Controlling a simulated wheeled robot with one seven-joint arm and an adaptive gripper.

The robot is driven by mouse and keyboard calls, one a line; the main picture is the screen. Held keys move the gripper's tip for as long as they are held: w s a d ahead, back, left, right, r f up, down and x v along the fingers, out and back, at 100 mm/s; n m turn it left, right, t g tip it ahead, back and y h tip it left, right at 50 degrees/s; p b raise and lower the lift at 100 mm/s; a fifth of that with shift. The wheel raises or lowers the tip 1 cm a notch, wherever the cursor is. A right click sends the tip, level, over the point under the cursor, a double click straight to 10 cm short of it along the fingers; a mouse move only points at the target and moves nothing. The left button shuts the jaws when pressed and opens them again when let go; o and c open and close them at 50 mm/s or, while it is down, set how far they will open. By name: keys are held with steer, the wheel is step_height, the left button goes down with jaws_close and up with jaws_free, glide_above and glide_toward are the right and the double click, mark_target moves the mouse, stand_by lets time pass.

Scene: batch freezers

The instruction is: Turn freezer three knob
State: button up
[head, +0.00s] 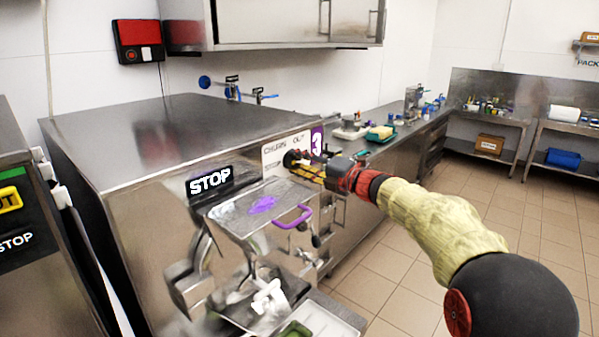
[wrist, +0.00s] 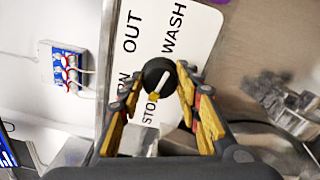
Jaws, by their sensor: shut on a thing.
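The freezer three knob (wrist: 158,77) is round and black with a white pointer line. It sits on a white label plate (wrist: 200,40) with the words OUT, WASH and STOP and a partly hidden word. My gripper (wrist: 158,88) has its yellow-padded fingers on either side of the knob and is shut on it. In the head view my gripper (head: 305,167) reaches the white plate (head: 272,152) beside the purple number 3 (head: 316,141), on the front of the steel freezer (head: 130,215). The knob is mostly hidden there by the fingers.
A black STOP sign (head: 210,181) is left of the plate. Below are a hopper lid with a purple handle (head: 293,217) and steel parts. A counter with a green tray (head: 380,134) runs behind my gripper. Open tiled floor (head: 390,270) lies to the right.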

steer(key=shift+f+n+b, duration=0.2)
steer(key=shift+n+b, duration=0.65)
steer(key=shift+n, duration=0.25)
steer(key=o, duration=0.9)
steer(key=shift+o, duration=1.3)
steer(key=shift+r, duration=0.15)
steer(key=shift+d, duration=0.1)
steer(key=v, duration=1.1)
steer(key=shift+s+d, duration=0.25)
steer(key=shift+s, duration=0.1)
